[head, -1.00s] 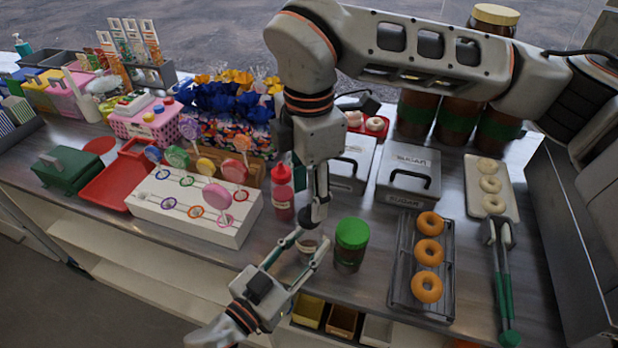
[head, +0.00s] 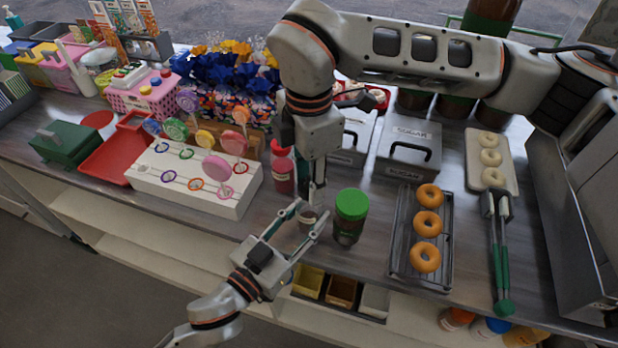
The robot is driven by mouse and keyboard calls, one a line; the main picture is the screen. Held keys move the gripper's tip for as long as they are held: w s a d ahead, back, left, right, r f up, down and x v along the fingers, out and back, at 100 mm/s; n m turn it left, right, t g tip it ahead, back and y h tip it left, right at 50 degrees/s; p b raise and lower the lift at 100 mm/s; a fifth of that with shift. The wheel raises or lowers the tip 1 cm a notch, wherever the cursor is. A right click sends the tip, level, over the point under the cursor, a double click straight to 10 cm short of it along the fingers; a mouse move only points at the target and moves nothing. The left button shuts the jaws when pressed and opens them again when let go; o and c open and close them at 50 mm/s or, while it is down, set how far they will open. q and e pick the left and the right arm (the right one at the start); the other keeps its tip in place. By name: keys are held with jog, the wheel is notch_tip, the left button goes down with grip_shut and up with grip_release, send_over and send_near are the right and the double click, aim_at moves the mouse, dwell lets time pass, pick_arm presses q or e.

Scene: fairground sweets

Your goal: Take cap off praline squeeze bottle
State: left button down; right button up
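A small brownish bottle (head: 307,222), apparently the praline squeeze bottle, stands near the counter's front edge. My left gripper (head: 311,215) reaches in from the lower left, with one finger on each side of this bottle. It looks shut on it. My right gripper (head: 316,200) points straight down from above, its tips just over the bottle's top. It is seen edge-on, so its opening and any hold on a cap cannot be made out. The bottle's top is partly hidden by the fingers.
A green-lidded jar (head: 348,218) stands just right of the bottle. A red squeeze bottle (head: 283,172) is behind left, beside the white lollipop stand (head: 200,192). A doughnut rack (head: 405,258) and tongs (head: 497,245) lie to the right.

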jog(key=n, duration=0.4)
jog(key=shift+r, duration=0.1)
jog(key=n, duration=0.5)
jog(key=shift+n, duration=0.4)
jog(key=n, duration=0.3)
jog(key=shift+n, duration=0.3)
jog(key=n, duration=1.7)
jog(key=shift+n, duration=0.4)
jog(key=n, duration=0.5)
